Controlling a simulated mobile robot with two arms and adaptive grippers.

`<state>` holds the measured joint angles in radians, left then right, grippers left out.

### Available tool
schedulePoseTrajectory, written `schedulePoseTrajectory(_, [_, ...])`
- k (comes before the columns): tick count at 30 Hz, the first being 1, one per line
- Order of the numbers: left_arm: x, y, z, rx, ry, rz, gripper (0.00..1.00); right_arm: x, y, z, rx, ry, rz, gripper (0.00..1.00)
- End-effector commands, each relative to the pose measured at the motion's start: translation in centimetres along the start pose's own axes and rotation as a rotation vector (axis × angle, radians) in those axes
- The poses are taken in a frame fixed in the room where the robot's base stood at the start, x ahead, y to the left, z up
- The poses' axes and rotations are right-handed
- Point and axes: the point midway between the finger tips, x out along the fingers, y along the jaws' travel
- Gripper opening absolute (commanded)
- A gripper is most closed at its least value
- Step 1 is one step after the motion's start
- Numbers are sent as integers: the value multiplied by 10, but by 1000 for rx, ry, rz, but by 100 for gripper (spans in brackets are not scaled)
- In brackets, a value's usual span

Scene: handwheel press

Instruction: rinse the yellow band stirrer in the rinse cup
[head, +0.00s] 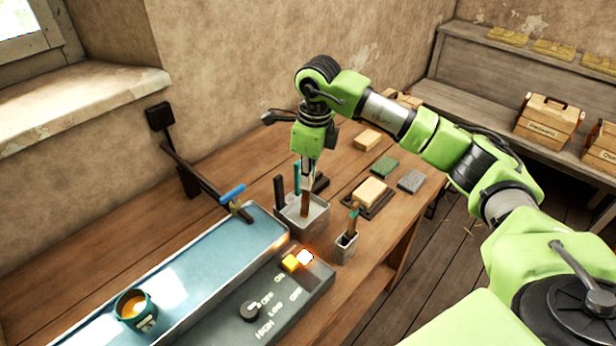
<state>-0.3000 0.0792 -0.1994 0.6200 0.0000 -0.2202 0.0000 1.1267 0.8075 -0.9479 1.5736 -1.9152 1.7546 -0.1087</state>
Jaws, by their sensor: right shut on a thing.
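My right gripper (308,172) points down over a grey open box (314,222) on the bench. It is shut on a flat brown stirrer (305,204), whose lower end is inside the box. No yellow band shows on the part I can see; the gripper covers its upper end. A dark handle (280,192) and a teal handle (297,176) stand up beside it. A smaller grey cup (346,247) stands to the right with a brown stick (353,218) in it. I cannot tell which container is the rinse cup. My left gripper is out of view.
A blue trough (190,285) holds a teal mug (134,309) of amber liquid. A control panel (262,309) with a knob and lit buttons lies in front. Blocks, including a cream one (370,191), lie at right.

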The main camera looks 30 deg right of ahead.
Motion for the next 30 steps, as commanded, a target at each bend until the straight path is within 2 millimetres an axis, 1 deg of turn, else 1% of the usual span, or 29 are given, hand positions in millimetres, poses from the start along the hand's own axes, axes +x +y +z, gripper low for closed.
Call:
schedulePoseTrajectory(3, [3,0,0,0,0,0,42,0,-10,-4,3,-1,-1,0])
schedulePoseTrajectory(6, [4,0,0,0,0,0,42,0,-12,-5,1,-1,0,0])
schedulePoseTrajectory(8, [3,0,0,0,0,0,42,0,-10,-4,0,-1,0,0])
schedulePoseTrajectory(15, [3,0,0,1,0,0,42,0,5,2,-2,-1,0,0])
schedulePoseTrajectory(17, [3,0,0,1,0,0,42,0,6,2,0,0,0,0])
schedulePoseTrajectory(26, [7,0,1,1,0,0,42,1,-11,-5,2,0,0,0])
schedulePoseTrajectory(30, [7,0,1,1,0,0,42,0,-9,-4,-1,-1,0,0])
